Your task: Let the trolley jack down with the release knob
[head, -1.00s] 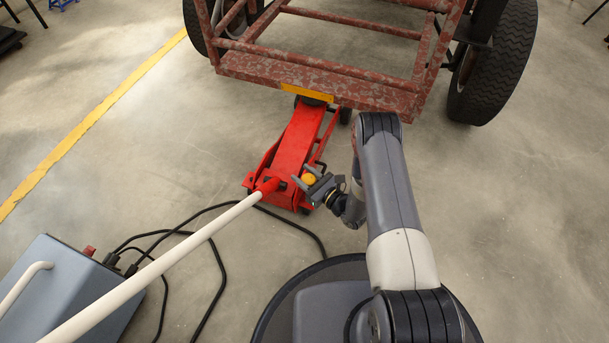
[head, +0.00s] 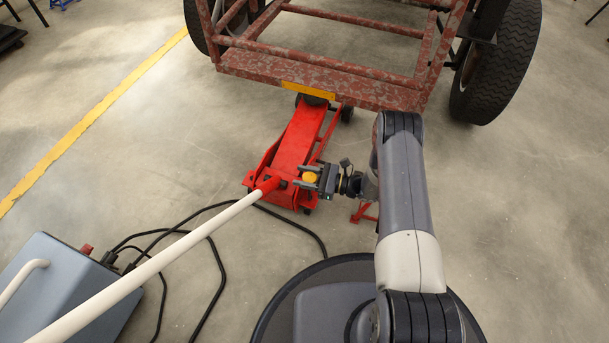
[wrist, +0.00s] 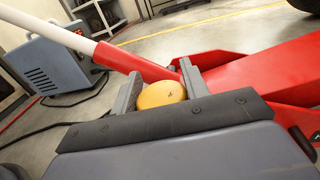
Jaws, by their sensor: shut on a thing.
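The red trolley jack (head: 296,143) stands on the floor with its front end under the kart frame's front beam. Its long white handle (head: 160,262) slopes toward the lower left from a red socket (head: 268,185). The yellow-orange release knob (head: 310,177) is at the rear right of the jack. My gripper (head: 316,178) reaches it from the right, with one finger on each side. In the wrist view the knob (wrist: 161,95) sits between the two grey fingers, which are shut on it. The knob's underside is hidden.
The rusty red kart chassis (head: 320,78) with black tyres (head: 497,75) is above and behind the jack. A blue-grey machine (head: 62,292) with black cables stands at the lower left. A small red stand (head: 364,212) is under my arm. Floor on the right is clear.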

